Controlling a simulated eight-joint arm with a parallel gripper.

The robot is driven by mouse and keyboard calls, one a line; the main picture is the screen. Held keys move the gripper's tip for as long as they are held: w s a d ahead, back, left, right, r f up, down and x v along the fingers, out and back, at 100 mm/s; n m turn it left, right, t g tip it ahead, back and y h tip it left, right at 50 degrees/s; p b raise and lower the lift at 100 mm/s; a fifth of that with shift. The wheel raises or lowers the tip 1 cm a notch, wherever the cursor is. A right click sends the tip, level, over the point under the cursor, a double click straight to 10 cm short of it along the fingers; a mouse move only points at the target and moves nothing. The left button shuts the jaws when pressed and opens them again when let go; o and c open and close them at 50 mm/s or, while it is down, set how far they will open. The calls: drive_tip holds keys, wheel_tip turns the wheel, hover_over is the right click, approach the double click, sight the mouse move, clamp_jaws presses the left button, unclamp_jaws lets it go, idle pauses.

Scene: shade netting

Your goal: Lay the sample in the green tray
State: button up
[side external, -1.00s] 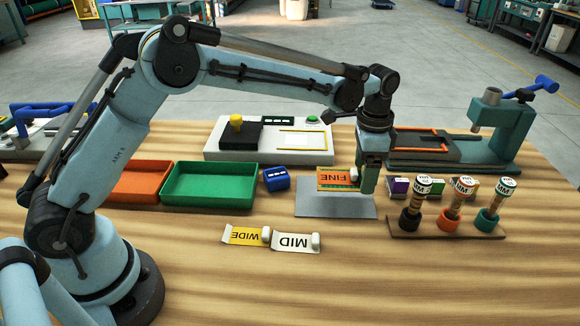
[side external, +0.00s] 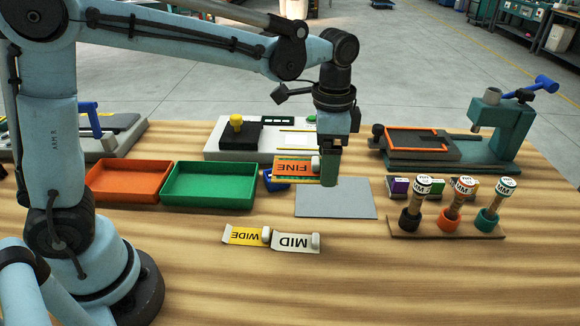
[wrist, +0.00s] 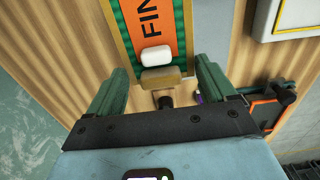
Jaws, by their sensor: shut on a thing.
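The FINE sample (side external: 292,168), an orange label on a green-edged strip, is held up by my gripper (side external: 327,172) at its right end. In the wrist view, the sample (wrist: 158,22) has a white knob and a tan block at its near end. The block sits between the two green fingers of my gripper (wrist: 160,78). The green tray (side external: 210,200) is empty and lies to the left of the sample. The WIDE sample (side external: 246,236), yellow, and the MID sample (side external: 294,241), white, lie on the table in front.
An orange tray (side external: 128,195) stands left of the green one. A blue block (side external: 270,184) is partly hidden behind the sample. A grey sheet (side external: 345,203) lies bare. A wooden rack (side external: 440,232) with several stamps stands at the right, with a teal press (side external: 500,130) behind it.

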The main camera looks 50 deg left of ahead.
drive_tip(key=s+a+f, duration=0.1)
drive_tip(key=s+a, duration=0.9)
drive_tip(key=s, duration=0.2)
hover_over(230, 188)
wheel_tip(230, 188, down, 7)
drive_tip(key=shift+f, duration=2.2)
drive_tip(key=shift+f, duration=0.15)
drive_tip(key=o, duration=0.9)
drive_tip(key=shift+o, duration=0.2)
